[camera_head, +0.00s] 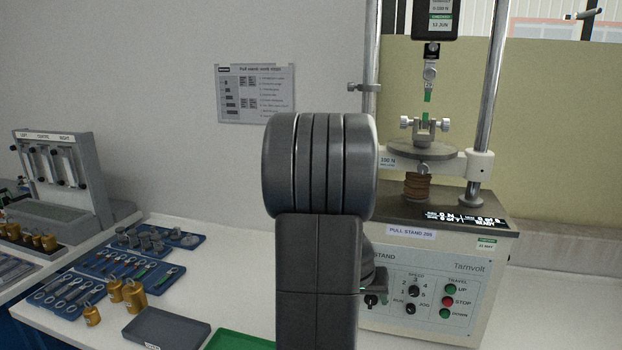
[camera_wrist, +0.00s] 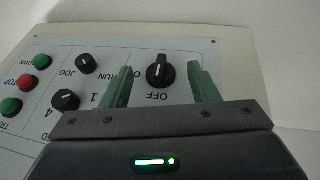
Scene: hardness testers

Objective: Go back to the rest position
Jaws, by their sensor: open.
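My gripper (camera_wrist: 158,88) shows in the wrist view with its two green fingers apart. Nothing is between them except the view of a black rotary knob (camera_wrist: 160,72) marked OFF on the panel beyond. I cannot tell whether the fingers touch the knob.
Blue trays (camera_head: 122,268) with metal parts lie on the white bench at left, near brass weights (camera_head: 134,295). A grey tray (camera_head: 166,328) and a green tray (camera_head: 238,341) lie nearer. A grey rack (camera_head: 66,166) stands far left. Two steel columns (camera_head: 486,95) rise from the stand.

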